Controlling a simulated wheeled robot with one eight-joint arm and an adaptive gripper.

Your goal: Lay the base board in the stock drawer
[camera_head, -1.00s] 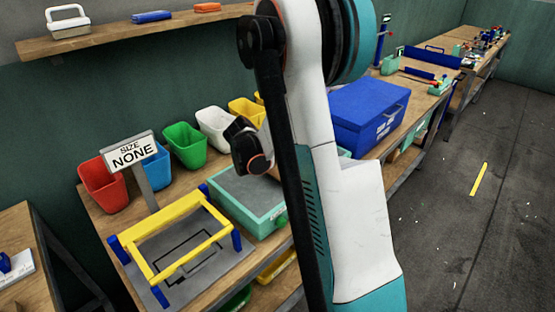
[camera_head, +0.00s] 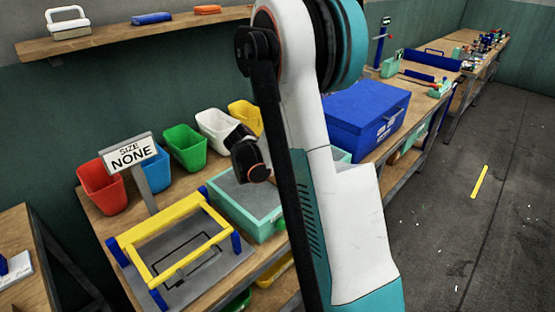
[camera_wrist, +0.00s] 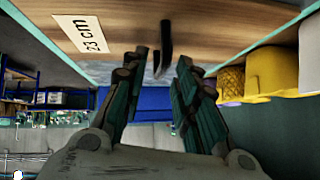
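In the wrist view a wooden board (camera_wrist: 215,22) with a white "23 cm" label (camera_wrist: 80,34) and a dark upright handle (camera_wrist: 165,45) fills the top, with teal edges along both sides. My gripper (camera_wrist: 160,78) has its fingers apart on either side of the handle, without visible contact. In the head view a teal drawer (camera_head: 262,228) with a grey inside stands on the bench, partly behind my arm. My gripper's fingers are hidden there, and I cannot make out the board. Whether the board rests on the drawer floor cannot be told.
A yellow frame (camera_head: 185,220) on a grey plate and a sign reading "SIZE NONE" (camera_head: 131,152) stand left of the drawer. Red (camera_head: 102,190), blue, green, white and yellow bins line the back. A blue box (camera_head: 365,118) stands to the right. The right floor is mostly clear.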

